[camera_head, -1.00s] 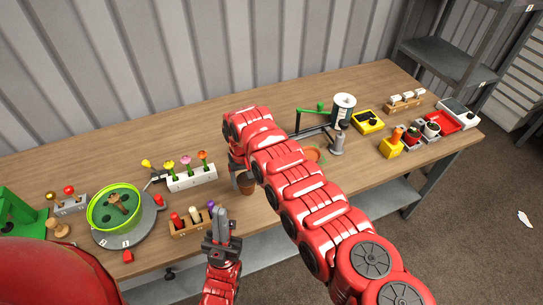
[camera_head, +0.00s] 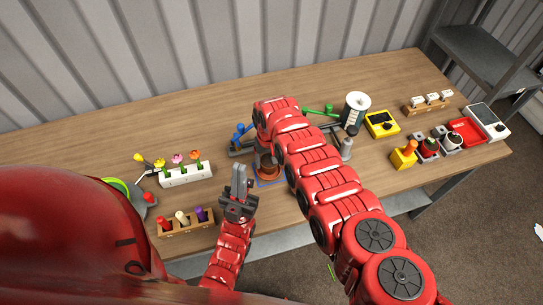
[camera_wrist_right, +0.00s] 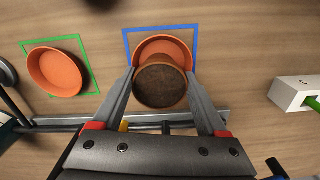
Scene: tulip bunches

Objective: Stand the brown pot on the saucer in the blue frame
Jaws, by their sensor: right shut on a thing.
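The brown pot (camera_wrist_right: 160,88) is between the two fingers of my right gripper (camera_wrist_right: 162,84), which is shut on it. It also shows in the head view (camera_head: 266,166), partly hidden by my right arm. In the right wrist view the pot covers part of an orange saucer (camera_wrist_right: 163,45) inside the blue frame (camera_wrist_right: 192,32). The pot appears upright over the saucer; I cannot tell whether it touches. The blue frame shows in the head view (camera_head: 270,184) under the pot. My left gripper (camera_head: 240,172) is empty, left of the pot; its finger gap is unclear.
A second orange saucer (camera_wrist_right: 55,72) lies in a green frame (camera_wrist_right: 80,40), left in the wrist view. A white flower block (camera_head: 186,174) and a wooden peg rack (camera_head: 187,224) stand left of the pot. A metal cylinder (camera_head: 347,145) stands to the right.

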